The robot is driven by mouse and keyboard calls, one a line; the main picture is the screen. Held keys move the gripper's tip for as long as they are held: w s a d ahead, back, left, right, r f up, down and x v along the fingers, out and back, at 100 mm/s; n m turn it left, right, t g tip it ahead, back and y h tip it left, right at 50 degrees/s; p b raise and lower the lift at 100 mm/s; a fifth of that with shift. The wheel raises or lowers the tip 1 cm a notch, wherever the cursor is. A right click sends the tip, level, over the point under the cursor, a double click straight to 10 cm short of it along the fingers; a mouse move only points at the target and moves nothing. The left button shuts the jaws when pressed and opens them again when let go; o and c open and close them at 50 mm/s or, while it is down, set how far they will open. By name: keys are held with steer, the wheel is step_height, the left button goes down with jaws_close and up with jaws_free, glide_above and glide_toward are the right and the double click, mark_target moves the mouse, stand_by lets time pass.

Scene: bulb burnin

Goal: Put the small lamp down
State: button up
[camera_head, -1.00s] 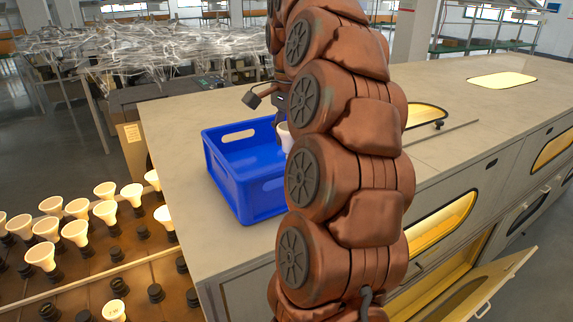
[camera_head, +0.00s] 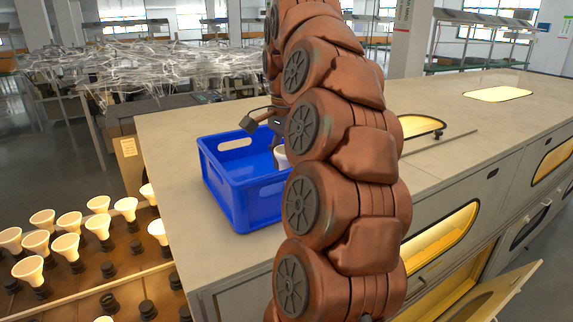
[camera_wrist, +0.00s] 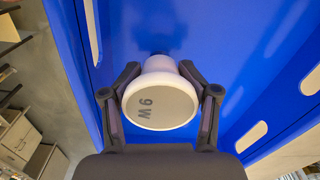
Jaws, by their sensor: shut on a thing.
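The small lamp (camera_wrist: 160,105) is a white bulb with a round face marked "9 W", seen in the wrist view between my fingers. My gripper (camera_wrist: 161,97) is shut on it, one finger on each side. The lamp's dark base end points away from the wrist camera, toward the blue surface of the crate. In the head view the lamp (camera_head: 281,157) shows in part at the crate's right side, mostly hidden by my arm. The blue crate (camera_head: 238,192) stands on the grey bench top. I cannot tell whether the lamp touches the crate's floor.
The bench top (camera_head: 175,150) is clear around the crate's left side. Several lit lamps (camera_head: 66,247) stand in sockets on a rack at lower left. A cabinet door (camera_head: 490,298) hangs open at lower right. Glowing windows line the bench front.

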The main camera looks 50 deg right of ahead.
steer(key=o, duration=1.2)
step_height(320, 180, up, 8)
steer(key=p, duration=0.7)
steer(key=shift+f+p, duration=0.1)
steer(key=shift+p, duration=0.2)
